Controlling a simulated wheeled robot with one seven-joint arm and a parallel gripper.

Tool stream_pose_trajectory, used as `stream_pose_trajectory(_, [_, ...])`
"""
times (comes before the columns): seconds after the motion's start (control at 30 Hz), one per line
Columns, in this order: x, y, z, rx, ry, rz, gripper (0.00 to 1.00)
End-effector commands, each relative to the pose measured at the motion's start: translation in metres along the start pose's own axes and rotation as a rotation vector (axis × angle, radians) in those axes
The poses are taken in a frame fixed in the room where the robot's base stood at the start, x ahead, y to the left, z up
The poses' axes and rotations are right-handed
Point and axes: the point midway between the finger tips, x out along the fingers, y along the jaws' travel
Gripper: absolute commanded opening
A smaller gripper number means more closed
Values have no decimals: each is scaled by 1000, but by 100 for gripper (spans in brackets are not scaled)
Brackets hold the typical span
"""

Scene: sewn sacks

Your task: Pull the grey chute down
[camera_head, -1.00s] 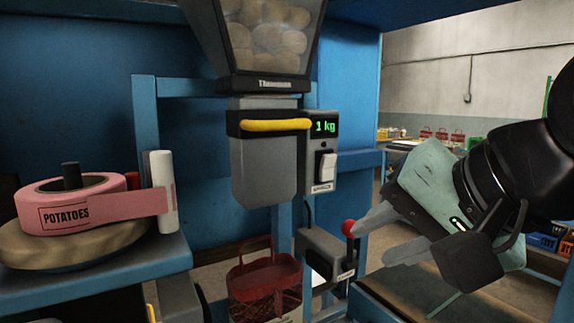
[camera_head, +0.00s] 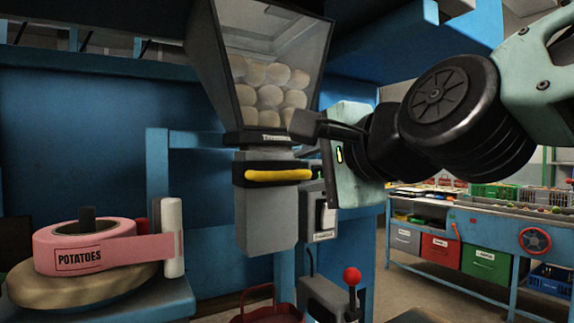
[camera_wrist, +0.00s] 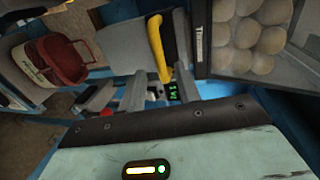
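The grey chute (camera_head: 266,226) hangs below the potato hopper in the head view, with a yellow handle (camera_head: 278,175) across its upper front. In the wrist view the chute (camera_wrist: 120,45) lies sideways, and its yellow handle (camera_wrist: 158,50) is ahead of my gripper (camera_wrist: 143,90). My gripper's two grey fingers are spread, with nothing held between them. They appear apart from the handle.
The hopper (camera_head: 265,50) full of potatoes is above. The scale box (camera_head: 318,212) is beside the chute, partly covered by my gripper. A pink POTATOES tape roll (camera_head: 85,245) is left.

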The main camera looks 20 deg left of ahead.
Motion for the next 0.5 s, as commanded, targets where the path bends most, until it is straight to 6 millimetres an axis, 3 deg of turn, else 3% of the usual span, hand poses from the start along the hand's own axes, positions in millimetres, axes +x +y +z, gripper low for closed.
stream_pose_trajectory(0.2, [40,-1,0,1,-1,4,33])
stream_pose_trajectory(0.5, [66,0,0,-1,0,2,33])
